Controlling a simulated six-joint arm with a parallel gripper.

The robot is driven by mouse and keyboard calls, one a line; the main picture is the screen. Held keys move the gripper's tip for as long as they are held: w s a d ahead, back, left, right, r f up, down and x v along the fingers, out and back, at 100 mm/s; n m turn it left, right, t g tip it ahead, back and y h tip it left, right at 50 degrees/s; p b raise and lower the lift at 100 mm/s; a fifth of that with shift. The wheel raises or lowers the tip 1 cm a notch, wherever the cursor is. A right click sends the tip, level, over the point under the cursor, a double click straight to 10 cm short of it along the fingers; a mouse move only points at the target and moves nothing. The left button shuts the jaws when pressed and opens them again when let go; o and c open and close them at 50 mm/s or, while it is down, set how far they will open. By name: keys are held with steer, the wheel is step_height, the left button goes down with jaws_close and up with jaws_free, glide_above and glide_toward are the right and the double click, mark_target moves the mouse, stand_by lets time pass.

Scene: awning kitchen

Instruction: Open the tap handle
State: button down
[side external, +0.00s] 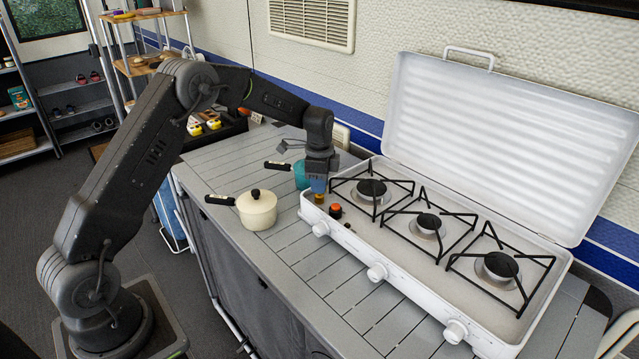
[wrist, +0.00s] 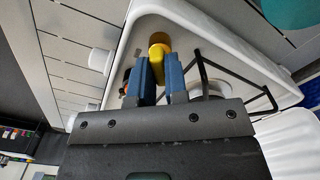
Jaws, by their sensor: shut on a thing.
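A yellow tap handle (wrist: 159,41) stands at the left corner of the white stove's tray. Its lower part also shows below my fingertips in the side view (side external: 319,198). My gripper (side external: 318,186) points down over that corner. In the wrist view, the two blue fingers of my gripper (wrist: 160,68) are shut on the yellow handle, one on each side. The fingers hide part of the handle, and its turn angle is hard to tell.
An orange-topped black knob (side external: 335,210) stands close beside my fingers. The white stove (side external: 440,262) has burners with black grates and a raised lid (side external: 505,140). A cream pot (side external: 257,210) and a teal pan (side external: 301,174) are close by on the slatted counter (side external: 345,300).

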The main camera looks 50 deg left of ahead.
steer(key=n, duration=0.5)
steer(key=shift+n, duration=0.3)
steer(key=n, duration=0.4)
steer(key=shift+n, duration=0.3)
steer(key=c, duration=1.1)
jaws_free()
steer(key=shift+c, duration=0.2)
step_height(320, 180, up, 14)
